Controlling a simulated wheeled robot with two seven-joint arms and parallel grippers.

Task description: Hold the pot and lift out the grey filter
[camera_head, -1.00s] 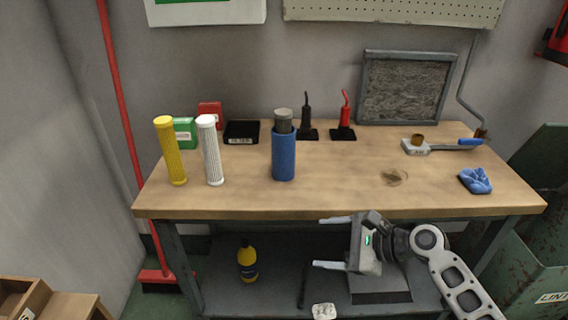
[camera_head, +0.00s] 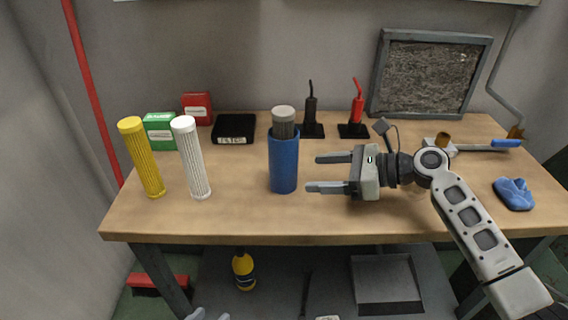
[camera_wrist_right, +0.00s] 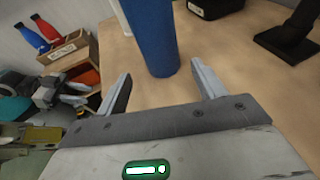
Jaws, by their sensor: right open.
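The blue pot (camera_head: 284,165) stands upright on the workbench, with the grey filter (camera_head: 284,124) sticking out of its top. The pot's lower part also shows in the right wrist view (camera_wrist_right: 150,35), beyond the fingers. My right gripper (camera_head: 322,174) is open and empty, just right of the pot, with its fingers pointing left toward it. The fingers are apart from the pot.
A yellow filter (camera_head: 142,158) and a white filter (camera_head: 190,158) stand left of the pot. A black tray (camera_head: 234,128) and black and red bottle-like tools on stands (camera_head: 312,115) are behind. A blue cloth (camera_head: 514,193) lies at right. The front left bench is clear.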

